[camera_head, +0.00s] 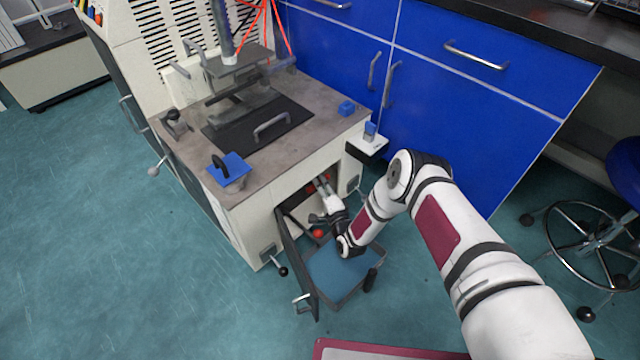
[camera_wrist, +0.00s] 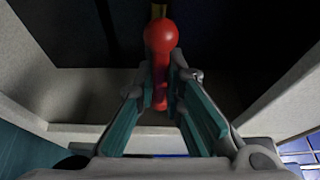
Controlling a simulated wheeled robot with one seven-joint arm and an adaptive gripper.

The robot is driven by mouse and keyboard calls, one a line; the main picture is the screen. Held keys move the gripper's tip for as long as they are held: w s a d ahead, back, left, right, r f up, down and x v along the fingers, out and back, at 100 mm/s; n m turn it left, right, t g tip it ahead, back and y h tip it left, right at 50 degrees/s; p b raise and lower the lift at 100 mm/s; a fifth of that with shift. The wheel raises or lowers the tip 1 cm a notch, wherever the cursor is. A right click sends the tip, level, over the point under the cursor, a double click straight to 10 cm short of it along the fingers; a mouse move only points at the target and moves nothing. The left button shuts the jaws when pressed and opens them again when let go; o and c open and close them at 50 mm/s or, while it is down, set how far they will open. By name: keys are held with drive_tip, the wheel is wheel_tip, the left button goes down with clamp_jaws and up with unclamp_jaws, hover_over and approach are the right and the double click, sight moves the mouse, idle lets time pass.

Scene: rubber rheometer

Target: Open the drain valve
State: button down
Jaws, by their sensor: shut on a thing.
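The drain valve shows a red round knob (camera_wrist: 161,36) with a red stem in the wrist view, inside the machine's dark lower compartment. My gripper (camera_wrist: 160,90) is shut on the red valve handle, its two fingers on either side of the stem just below the knob. In the head view, my gripper (camera_head: 327,206) reaches into the open front compartment of the rheometer (camera_head: 250,208). A small red ball shape (camera_head: 318,233) shows below the gripper there. Most of the valve is hidden in shadow and behind my gripper.
The compartment door (camera_head: 297,262) stands open to the left of my arm. Blue cabinets (camera_head: 440,110) stand to the right. A wheeled stool (camera_head: 590,240) is at far right. Floor at left is clear.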

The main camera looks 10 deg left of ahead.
drive_tip(key=c, duration=1.7)
unclamp_jaws()
